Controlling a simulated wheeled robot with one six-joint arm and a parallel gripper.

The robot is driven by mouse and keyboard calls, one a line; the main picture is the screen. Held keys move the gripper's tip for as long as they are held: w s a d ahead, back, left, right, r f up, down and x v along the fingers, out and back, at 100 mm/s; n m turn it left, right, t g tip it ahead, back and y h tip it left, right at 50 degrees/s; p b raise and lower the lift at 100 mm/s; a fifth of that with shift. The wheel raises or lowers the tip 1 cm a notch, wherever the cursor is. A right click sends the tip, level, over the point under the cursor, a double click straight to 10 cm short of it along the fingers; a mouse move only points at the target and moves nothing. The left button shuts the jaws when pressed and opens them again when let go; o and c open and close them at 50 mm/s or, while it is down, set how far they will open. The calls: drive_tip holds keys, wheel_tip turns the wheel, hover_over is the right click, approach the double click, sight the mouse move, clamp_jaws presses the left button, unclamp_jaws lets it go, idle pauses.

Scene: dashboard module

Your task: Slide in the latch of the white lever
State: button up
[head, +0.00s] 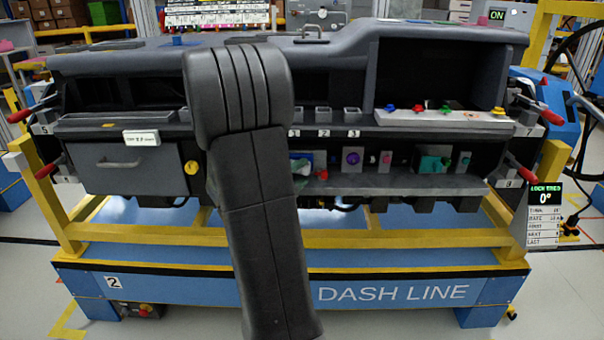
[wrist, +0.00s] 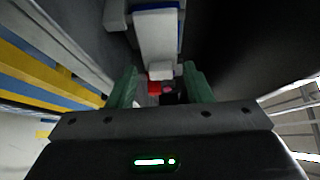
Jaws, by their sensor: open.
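In the wrist view, my gripper (wrist: 160,76) is open, with its two green fingers apart. A pale bar-like part (wrist: 156,36), probably the white lever, runs down from the top of the picture and ends in a white block between the fingertips. A small red piece (wrist: 154,87) lies just below that block, and a small pink spot shows beside it. I cannot tell whether the fingers touch any of these, nor which piece is the latch.
The grey dashboard module (head: 400,50) sits on a yellow and blue stand. Its lower shelf (head: 400,185) carries a purple knob (head: 352,158) and a teal part (head: 434,163). A drawer (head: 125,168) is at the left. Red handles (head: 521,171) stick out at the sides.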

drive_tip(key=shift+w+d, duration=0.4)
drive_tip(key=shift+w, duration=0.05)
drive_tip(key=c, duration=0.7)
drive_tip(key=b, duration=0.1)
drive_tip(key=n+y+b, duration=0.1)
drive_tip(key=t+y+b, duration=0.1)
drive_tip(key=shift+w+d+f, duration=0.2)
drive_tip(key=shift+w+d, duration=0.1)
drive_tip(key=shift+c, duration=0.3)
drive_tip(key=shift+w+d+r+n+t+y+b, duration=0.15)
drive_tip(key=shift+n+t+y+b, duration=0.1)
drive_tip(key=shift+n+y+b, duration=0.25)
drive_tip(key=shift+w+a+r+n+t+y+b, duration=0.15)
drive_tip(key=shift+n+t+y+b, duration=0.1)
drive_tip(key=shift+n+y+b, duration=0.2)
drive_tip(key=shift+d, duration=0.1)
drive_tip(key=o, duration=0.8)
drive_tip(key=shift+c, duration=0.2)
